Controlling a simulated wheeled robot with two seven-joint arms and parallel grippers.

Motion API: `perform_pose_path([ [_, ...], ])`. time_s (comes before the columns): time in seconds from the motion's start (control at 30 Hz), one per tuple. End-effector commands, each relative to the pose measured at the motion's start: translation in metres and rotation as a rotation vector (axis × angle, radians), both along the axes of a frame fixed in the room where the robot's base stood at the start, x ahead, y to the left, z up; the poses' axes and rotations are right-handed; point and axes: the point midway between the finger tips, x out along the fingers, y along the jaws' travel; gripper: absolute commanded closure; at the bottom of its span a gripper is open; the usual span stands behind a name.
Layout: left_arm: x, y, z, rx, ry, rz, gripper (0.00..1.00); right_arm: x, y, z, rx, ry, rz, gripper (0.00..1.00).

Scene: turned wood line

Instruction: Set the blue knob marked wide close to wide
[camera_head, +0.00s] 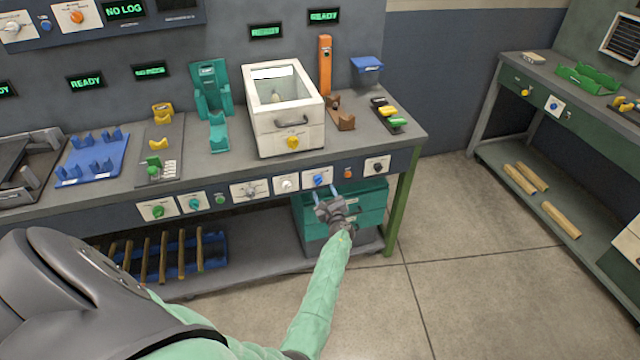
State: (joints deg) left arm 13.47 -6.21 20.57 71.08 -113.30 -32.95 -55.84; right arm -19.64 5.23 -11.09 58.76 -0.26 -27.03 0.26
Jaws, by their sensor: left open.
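A blue knob (318,180) sits on a white plate on the front panel of the long workbench, below the white box. The lettering on its plate is too small to read. My left gripper (325,189) is open and empty in front of this plate, with its two pale fingers pointing at the panel, just below and around the knob. I cannot tell whether a finger touches it. Another blue knob (553,105) is on the green bench at the right. My right gripper is not in view.
A white knob (287,184) is left of the blue knob; an orange button (347,173) and a dark knob (377,167) are right of it. Teal drawers (372,205) stand below the bench. A white box (310,137) with a yellow knob is above. The floor at right is clear.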

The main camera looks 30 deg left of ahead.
Motion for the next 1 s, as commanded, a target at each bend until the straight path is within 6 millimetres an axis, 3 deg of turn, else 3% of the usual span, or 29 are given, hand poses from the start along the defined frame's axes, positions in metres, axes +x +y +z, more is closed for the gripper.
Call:
perform_pose_path([
  [0.4, 0.035, 0.041, -0.001, -0.002, -0.002, 0.002, 0.46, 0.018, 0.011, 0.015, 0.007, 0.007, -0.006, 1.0],
  [0.8, 0.038, 0.047, 0.0, -0.002, -0.002, 0.002, 0.46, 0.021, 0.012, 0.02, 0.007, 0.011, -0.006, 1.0],
  [1.0, 0.038, 0.047, 0.0, -0.003, -0.003, 0.002, 0.86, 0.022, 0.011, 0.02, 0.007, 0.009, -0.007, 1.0],
])
